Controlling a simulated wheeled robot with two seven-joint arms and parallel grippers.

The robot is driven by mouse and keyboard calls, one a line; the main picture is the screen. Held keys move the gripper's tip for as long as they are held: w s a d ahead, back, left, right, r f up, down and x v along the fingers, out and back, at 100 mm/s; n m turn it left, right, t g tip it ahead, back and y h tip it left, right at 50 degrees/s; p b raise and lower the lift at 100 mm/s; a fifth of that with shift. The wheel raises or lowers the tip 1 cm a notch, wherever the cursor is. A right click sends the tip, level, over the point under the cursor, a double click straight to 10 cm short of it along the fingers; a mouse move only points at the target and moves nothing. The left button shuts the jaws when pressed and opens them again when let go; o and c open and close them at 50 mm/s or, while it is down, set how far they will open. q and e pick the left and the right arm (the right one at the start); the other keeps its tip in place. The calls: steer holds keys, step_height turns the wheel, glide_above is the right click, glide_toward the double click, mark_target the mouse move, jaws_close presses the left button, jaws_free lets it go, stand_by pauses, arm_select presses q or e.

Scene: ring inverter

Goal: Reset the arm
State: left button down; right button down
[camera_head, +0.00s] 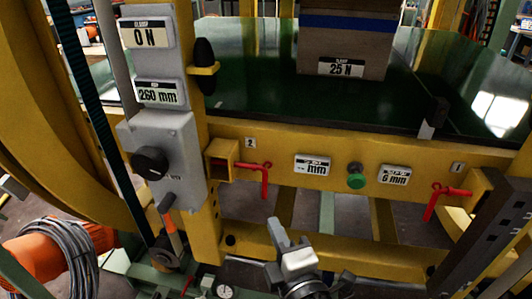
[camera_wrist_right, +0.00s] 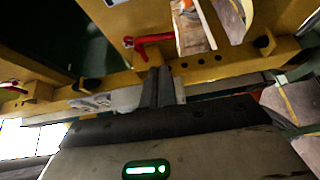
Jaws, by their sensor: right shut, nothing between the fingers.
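My right gripper (camera_head: 276,228) is low in the middle of the head view, in front of the lower yellow beam. In the right wrist view its two dark fingers (camera_wrist_right: 158,72) are together and empty. A red lever handle (camera_head: 264,175) marked 2 hangs from the yellow frame left of centre. Another red lever handle (camera_head: 436,203) marked 1 is at the right. A red handle (camera_wrist_right: 146,42) shows above the fingertips in the right wrist view, apart from them. My left gripper is not in view. Which part the task calls the arm is unclear.
A grey control box (camera_head: 185,145) with a black knob (camera_head: 150,163) stands at the left, below plates reading 0 N and 260 mm. A green button (camera_head: 356,176) sits on the yellow beam. A block marked 25 N (camera_head: 345,50) rests on the green table (camera_head: 250,90).

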arm_select(q)
steer(key=shift+p, duration=0.45)
arm_select(e)
steer(key=s+d+f+m+g, duration=0.3)
steer(key=s+d+f+m, duration=0.2)
steer(key=f+m, duration=0.2)
steer(key=s+d+f+m+g+h, duration=0.1)
steer(key=s+d+f+m+g, duration=0.2)
steer(key=s+f+m, duration=0.3)
steer(key=d+f+m, duration=0.1)
steer(key=m, duration=0.4)
steer(key=shift+s+d+m+g, duration=0.2)
steer(key=shift+d+m+g, duration=0.2)
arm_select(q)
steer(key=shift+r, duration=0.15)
